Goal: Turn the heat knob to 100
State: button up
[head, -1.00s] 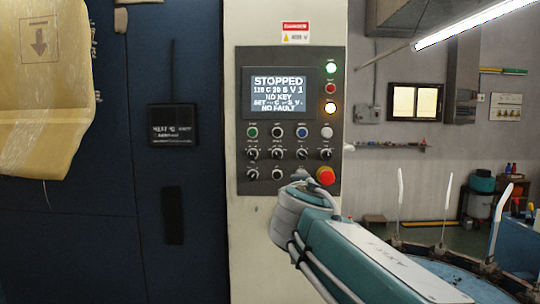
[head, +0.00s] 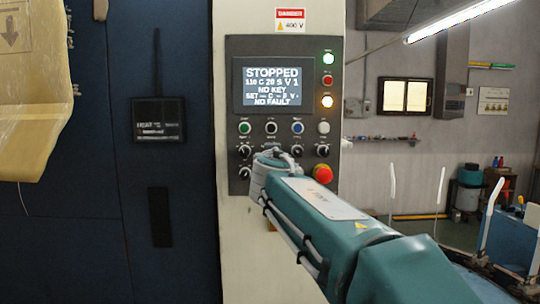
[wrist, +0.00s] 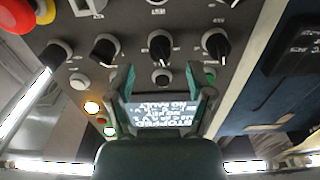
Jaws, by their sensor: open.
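The control panel (head: 236,100) has a screen (head: 272,89) reading STOPPED, 110 C, 20 S, V 1, NO KEY and NO FAULT. Below it is a row of black knobs with white pointers, one being the leftmost knob (head: 244,151). I cannot read which is the heat knob. The wrist view is upside down and shows knobs at right (wrist: 216,43), in the middle (wrist: 160,50) and further left (wrist: 105,51). My gripper (wrist: 160,68) is open and empty. Its fingers point at the panel around the middle knob's column; contact is not clear. In the head view my arm hides part of the lower panel.
A red emergency button (head: 322,173) sits at the panel's lower right, close to my arm. Coloured push buttons, such as the green one (head: 244,128), lie above the knobs. A dark cabinet (head: 100,230) stands at left. A machine with upright white forms (head: 490,220) is at right.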

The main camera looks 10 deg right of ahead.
jog(key=shift+w+d, duration=0.15)
jog(key=shift+w, duration=0.8)
jog(key=shift+w+d, duration=0.15)
jog(key=shift+w, duration=0.75)
